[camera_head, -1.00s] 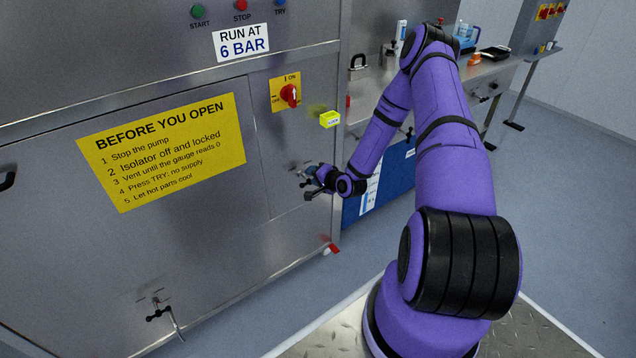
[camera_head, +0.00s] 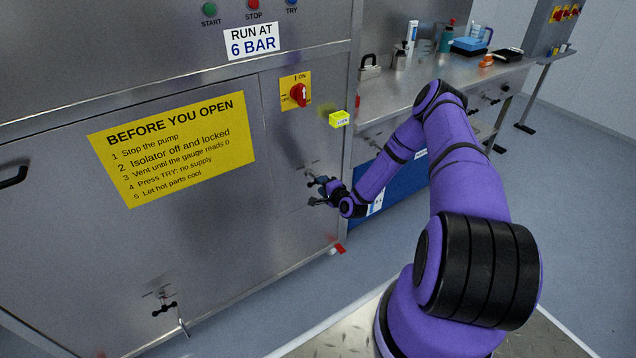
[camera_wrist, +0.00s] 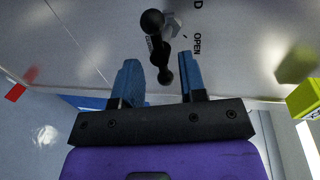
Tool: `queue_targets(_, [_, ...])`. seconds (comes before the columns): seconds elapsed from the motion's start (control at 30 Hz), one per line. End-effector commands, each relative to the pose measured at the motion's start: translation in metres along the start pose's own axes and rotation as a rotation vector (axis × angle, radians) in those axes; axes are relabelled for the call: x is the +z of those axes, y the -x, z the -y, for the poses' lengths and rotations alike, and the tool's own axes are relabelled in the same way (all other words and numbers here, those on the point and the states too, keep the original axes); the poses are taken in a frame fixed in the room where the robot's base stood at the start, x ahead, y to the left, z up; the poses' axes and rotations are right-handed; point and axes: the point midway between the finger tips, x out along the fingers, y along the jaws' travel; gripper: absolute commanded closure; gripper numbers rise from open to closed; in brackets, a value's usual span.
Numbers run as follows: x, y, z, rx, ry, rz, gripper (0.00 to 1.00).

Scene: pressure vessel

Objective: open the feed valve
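The feed valve's handle, a dark bar with round ball ends (camera_wrist: 158,45), sits on the steel panel in the wrist view. The word OPEN and a letter D are printed beside it. My gripper (camera_wrist: 162,78) has its two blue fingers apart, and the handle's lower ball end shows between the fingertips. I cannot tell whether either finger touches it. In the head view my gripper (camera_head: 321,190) is at the lower right of the panel, and it partly hides the valve there.
A red isolator switch (camera_head: 299,94) and a yellow-green block (camera_head: 339,119) are above my gripper. A second valve (camera_head: 165,308) is low on the left panel. A steel bench (camera_head: 400,92) stands to the right.

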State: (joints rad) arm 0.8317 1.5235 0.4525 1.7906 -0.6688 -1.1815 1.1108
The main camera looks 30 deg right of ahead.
Motion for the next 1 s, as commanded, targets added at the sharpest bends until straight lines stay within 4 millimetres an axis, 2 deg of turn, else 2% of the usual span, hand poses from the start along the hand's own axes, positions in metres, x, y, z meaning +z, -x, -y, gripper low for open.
queue_targets(0.1, [0.001,-0.017,0.000,-0.001,0.001,0.001,0.62])
queue_targets(0.23, [0.001,-0.029,0.000,0.000,0.000,0.001,0.62])
queue_targets(0.63, [0.000,-0.035,0.000,0.000,0.000,0.000,0.62])
queue_targets(0.8, [0.000,-0.035,0.000,0.001,0.000,0.000,1.00])
queue_targets(1.0, [0.000,-0.034,-0.001,0.003,0.002,0.000,1.00])
